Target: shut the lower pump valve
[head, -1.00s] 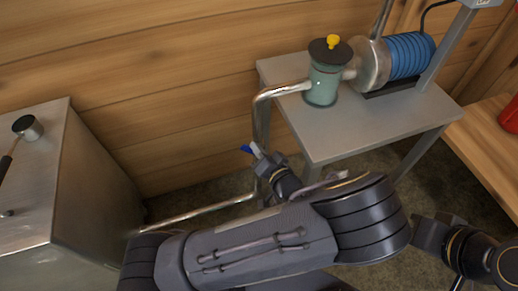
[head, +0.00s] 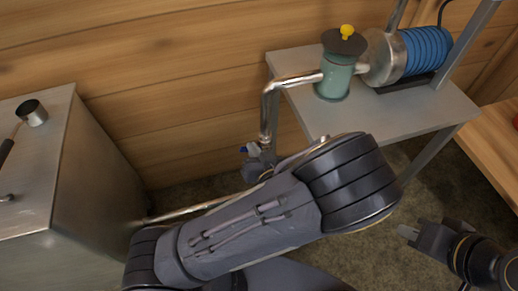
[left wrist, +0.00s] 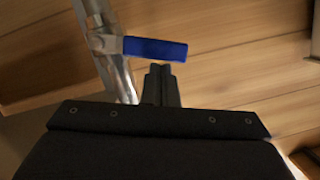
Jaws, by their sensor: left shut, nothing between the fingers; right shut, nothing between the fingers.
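The lower pump valve shows as a blue lever (left wrist: 155,49) on a metal pipe (left wrist: 106,50) in the left wrist view. The lever points right, roughly crosswise to the pipe. In the head view only a bit of the blue lever (head: 243,149) shows beside my left gripper (head: 254,150); the rest is hidden behind it. My left gripper is shut and empty, its fingertips (left wrist: 160,70) just below the lever in the wrist view; I cannot tell whether they touch. My right gripper (head: 408,232) is shut and empty at the lower right.
A grey table (head: 400,115) carries the green canister (head: 335,75) with a yellow knob and the blue ribbed pump motor (head: 426,52). A steel cabinet (head: 95,185) stands at left with a small metal cup (head: 32,112) on top. My left arm covers the lower middle.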

